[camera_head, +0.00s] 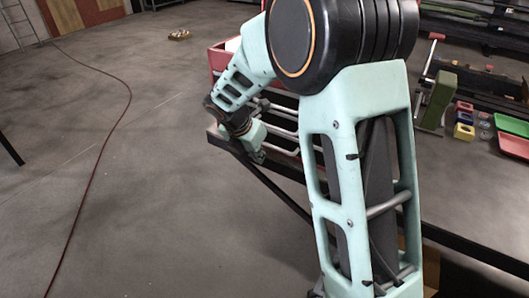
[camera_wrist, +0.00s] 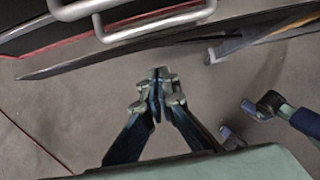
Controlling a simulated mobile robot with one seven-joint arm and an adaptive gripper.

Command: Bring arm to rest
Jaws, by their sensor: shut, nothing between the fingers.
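My arm, with mint-green links and black joints, fills the middle of the head view and is bent, its far end by a red-edged frame with metal bars. My gripper (camera_wrist: 159,78) shows in the wrist view with its two dark fingers together and nothing between them. Bare grey floor lies beneath the fingers there. A dark rail (camera_wrist: 100,62) and bent metal bars (camera_wrist: 155,22) are just beyond the fingertips, apart from them as far as I can tell. In the head view the fingers are too small to make out.
The red-edged frame (camera_head: 216,58) stands behind my forearm. At the right are a green block (camera_head: 438,100), a yellow box (camera_head: 464,131), a green tray (camera_head: 511,125) and a red tray (camera_head: 513,146). A red cable (camera_head: 104,150) crosses the open floor at left.

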